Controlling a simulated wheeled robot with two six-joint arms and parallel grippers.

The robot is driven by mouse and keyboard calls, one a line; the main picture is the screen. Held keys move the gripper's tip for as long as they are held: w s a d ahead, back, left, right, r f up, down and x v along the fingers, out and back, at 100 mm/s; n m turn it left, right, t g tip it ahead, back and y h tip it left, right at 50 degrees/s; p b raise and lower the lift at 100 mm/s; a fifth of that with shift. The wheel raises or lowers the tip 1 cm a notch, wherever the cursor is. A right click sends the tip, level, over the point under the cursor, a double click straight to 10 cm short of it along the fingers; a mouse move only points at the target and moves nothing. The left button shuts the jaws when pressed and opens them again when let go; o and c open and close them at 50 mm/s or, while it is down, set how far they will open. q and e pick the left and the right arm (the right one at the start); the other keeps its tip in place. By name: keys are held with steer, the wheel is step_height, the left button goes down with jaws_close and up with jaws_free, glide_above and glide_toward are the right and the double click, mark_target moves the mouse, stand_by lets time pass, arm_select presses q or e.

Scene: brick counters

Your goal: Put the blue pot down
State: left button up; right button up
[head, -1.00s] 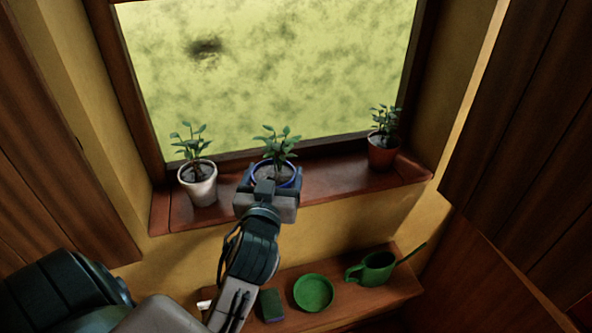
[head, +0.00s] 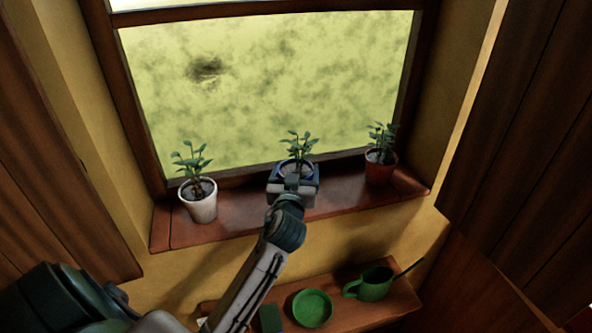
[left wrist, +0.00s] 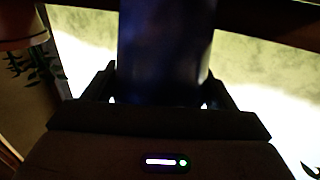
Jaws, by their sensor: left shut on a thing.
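The blue pot (head: 297,163) with a leafy plant is at the window sill (head: 240,219), between a white pot (head: 202,209) on the left and a terracotta pot (head: 380,172) on the right. My left gripper (head: 294,180) is shut on the blue pot from the near side and hides most of it. In the left wrist view the dark blue pot (left wrist: 165,50) fills the space between the two fingers (left wrist: 165,95). I cannot tell whether its base touches the sill. My right gripper is not in view.
Below the sill, a lower wooden shelf (head: 350,315) holds a green dish (head: 312,308), a green mug (head: 373,284) and a dark green block (head: 270,319). The window is behind the pots. The sill is bare between the white pot and the blue pot.

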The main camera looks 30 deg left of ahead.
arm_select(q)
steer(key=shift+f, duration=0.3)
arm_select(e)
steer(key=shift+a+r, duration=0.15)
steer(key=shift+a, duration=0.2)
arm_select(q)
steer(key=shift+f, duration=0.2)
steer(key=o, duration=1.3)
steer(key=shift+c, duration=0.2)
steer(key=shift+o, duration=1.1)
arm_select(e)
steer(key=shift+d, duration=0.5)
arm_select(q)
steer(key=shift+r, duration=0.15)
